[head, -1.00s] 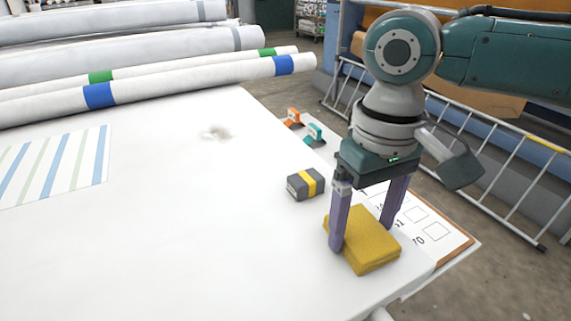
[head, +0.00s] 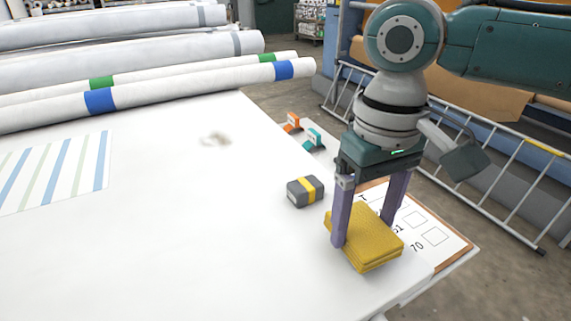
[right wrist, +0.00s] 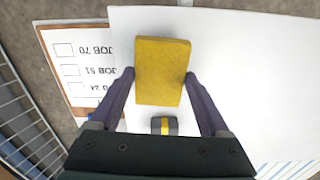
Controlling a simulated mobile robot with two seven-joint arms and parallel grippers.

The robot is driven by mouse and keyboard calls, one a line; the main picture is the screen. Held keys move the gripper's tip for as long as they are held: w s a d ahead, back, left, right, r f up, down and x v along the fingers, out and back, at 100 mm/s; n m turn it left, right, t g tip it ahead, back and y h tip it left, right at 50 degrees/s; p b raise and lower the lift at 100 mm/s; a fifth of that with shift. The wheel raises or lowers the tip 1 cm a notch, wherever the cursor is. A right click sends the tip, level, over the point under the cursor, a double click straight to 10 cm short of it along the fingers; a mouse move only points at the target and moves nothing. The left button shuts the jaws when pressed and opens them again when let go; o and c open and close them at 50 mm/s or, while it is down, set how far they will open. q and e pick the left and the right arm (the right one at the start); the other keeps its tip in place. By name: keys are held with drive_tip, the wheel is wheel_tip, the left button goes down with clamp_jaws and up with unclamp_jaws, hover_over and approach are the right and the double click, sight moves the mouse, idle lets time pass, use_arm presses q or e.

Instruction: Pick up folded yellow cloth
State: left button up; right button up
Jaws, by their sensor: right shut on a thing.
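The folded yellow cloth (head: 366,238) is a thick layered block at the near right corner of the white table. My right gripper (head: 364,232) comes down over it from above, with its purple fingers on two opposite sides. It is shut on the cloth. In the right wrist view the cloth (right wrist: 162,70) sits between the two fingertips (right wrist: 160,75), reaching past them. I cannot tell whether the cloth touches the table. My left gripper is not in view.
A grey block with a yellow band (head: 305,191) lies just left of the gripper. Orange (head: 293,122) and teal (head: 314,139) handled tools lie further back. White rolls (head: 150,85) lie across the far left.

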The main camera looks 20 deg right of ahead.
sight(363, 227)
wheel_tip(363, 227, up, 18)
drive_tip(key=p, duration=0.5)
